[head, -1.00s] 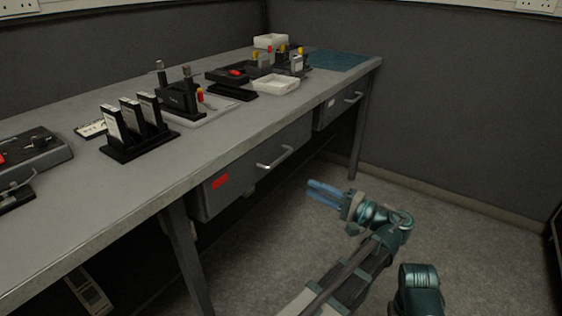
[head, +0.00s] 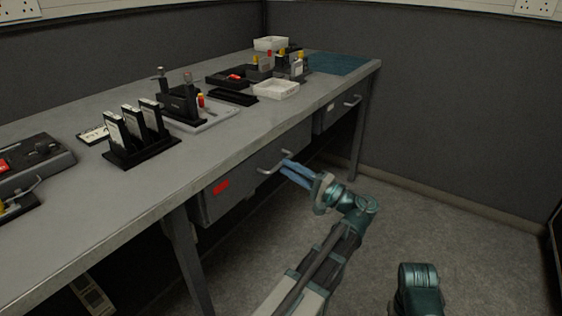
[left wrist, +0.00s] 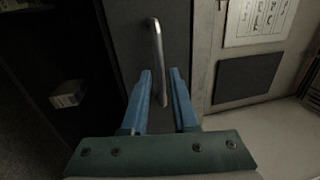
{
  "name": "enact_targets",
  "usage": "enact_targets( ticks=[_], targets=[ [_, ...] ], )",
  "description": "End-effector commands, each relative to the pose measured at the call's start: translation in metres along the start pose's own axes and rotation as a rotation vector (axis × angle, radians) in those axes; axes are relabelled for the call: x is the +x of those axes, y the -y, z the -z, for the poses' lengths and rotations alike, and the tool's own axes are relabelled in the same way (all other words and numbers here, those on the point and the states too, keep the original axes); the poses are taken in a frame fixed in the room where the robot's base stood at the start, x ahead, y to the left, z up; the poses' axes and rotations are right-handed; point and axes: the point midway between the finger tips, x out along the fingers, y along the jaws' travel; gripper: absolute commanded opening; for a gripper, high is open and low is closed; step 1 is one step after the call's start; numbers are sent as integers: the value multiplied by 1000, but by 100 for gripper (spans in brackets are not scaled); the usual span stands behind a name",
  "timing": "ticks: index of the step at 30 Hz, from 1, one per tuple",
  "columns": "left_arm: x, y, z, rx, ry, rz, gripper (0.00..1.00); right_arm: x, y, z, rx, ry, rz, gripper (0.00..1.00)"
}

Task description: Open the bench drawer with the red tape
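The drawer (head: 240,183) with the red tape (head: 221,187) is under the near part of the bench and looks shut. Its silver bar handle (head: 272,164) also shows in the left wrist view (left wrist: 156,45). My left gripper (head: 284,164) is at the right end of this handle, with its blue fingers pointing at the drawer front. In the left wrist view the fingers (left wrist: 160,75) are apart, and the lower part of the handle lies between them in the picture. I cannot tell whether they touch it. My right gripper is out of view.
A second drawer (head: 335,112) with its own handle is farther along the bench (head: 150,185). Racks, white trays (head: 276,89) and small devices stand on the bench top. Bench legs (head: 187,255) flank the drawers. The floor (head: 400,215) to the right is clear.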

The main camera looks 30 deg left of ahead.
Motion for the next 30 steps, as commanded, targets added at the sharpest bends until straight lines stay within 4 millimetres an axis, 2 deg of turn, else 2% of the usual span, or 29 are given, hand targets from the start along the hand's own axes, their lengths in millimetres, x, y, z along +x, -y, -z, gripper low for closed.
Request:
enact_targets(
  ticks=[3, 7, 19, 24, 30],
  targets=[
    [17, 1, 0, 0, 2, 0, 27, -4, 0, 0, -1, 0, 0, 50],
    [28, 0, 0, -1, 1, 0, 27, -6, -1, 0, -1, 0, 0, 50],
    [33, 0, 0, -1, -1, 0, 27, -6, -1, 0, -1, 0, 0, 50],
    [33, 0, 0, -1, -1, -1, 0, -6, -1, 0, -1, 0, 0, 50],
    [33, 0, 0, -1, -1, -1, 0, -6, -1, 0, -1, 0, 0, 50]
  ],
)
